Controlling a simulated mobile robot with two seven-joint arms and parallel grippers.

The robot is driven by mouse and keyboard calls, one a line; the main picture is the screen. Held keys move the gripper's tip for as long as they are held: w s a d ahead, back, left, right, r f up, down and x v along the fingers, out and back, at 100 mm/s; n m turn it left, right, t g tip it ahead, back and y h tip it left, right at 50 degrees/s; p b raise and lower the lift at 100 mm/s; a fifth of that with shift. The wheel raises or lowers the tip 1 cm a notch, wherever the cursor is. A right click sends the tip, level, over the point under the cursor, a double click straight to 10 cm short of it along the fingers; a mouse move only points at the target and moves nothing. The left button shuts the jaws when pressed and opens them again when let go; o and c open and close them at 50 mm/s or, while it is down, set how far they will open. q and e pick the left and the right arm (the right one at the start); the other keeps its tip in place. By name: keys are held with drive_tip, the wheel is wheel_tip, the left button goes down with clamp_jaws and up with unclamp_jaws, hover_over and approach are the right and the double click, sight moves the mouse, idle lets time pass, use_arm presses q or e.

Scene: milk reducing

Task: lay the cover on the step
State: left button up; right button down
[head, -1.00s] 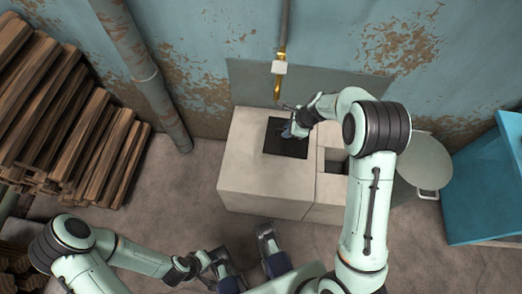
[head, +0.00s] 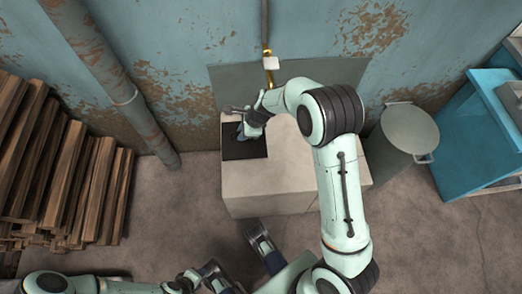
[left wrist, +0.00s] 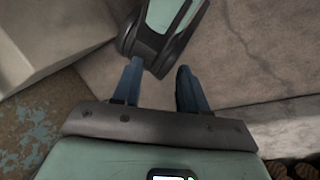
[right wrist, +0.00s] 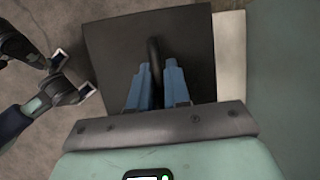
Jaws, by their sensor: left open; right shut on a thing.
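The cover (head: 245,150) is a dark square plate with a dark handle. My right gripper (head: 241,134) is shut on the handle. In the head view the cover shows over the left end of the pale block (head: 270,190); I cannot tell whether it touches the top. In the right wrist view the cover (right wrist: 190,40) fills the space beyond the blue fingers (right wrist: 156,70), with a pale strip of block (right wrist: 230,60) to its right and floor to its left. My left gripper (left wrist: 159,72) is open and empty, its fingers apart. No separate step shows clearly.
A brass-tipped pipe (head: 270,75) hangs at the wall behind the block. A lidded grey bin (head: 405,135) and a blue cabinet (head: 480,140) stand to the right. Stacked wood (head: 60,170) is at the left. Floor (head: 170,210) is clear between wood and block.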

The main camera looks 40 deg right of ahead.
use_arm(q)
drive_tip(key=w+a+f+t+y+b, duration=0.1)
drive_tip(key=w+a+f+t+b, duration=0.1)
drive_tip(key=w+a+f+b, duration=0.35)
use_arm(e)
wheel_tip(320, 180, down, 15)
drive_tip(key=shift+f+b, duration=0.2)
drive_tip(key=shift+b, duration=0.1)
wheel_tip(320, 180, down, 4)
drive_tip(key=shift+f+b, duration=0.15)
drive_tip(key=shift+b, duration=0.7)
use_arm(q)
drive_tip(key=s+f+n+g, duration=0.1)
drive_tip(key=s+f, duration=0.2)
drive_tip(key=f, duration=0.2)
drive_tip(key=shift+s+d+g, duration=0.35)
drive_tip(key=shift+g, duration=0.05)
use_arm(e)
drive_tip(key=shift+f, duration=0.1)
use_arm(q)
drive_tip(key=shift+s+f, duration=0.1)
drive_tip(key=shift+f, duration=0.1)
use_arm(e)
drive_tip(key=shift+f, duration=0.1)
drive_tip(key=shift+f, duration=0.1)
drive_tip(key=c, duration=1.1)
unclamp_jaws()
use_arm(q)
drive_tip(key=shift+s, duration=0.1)
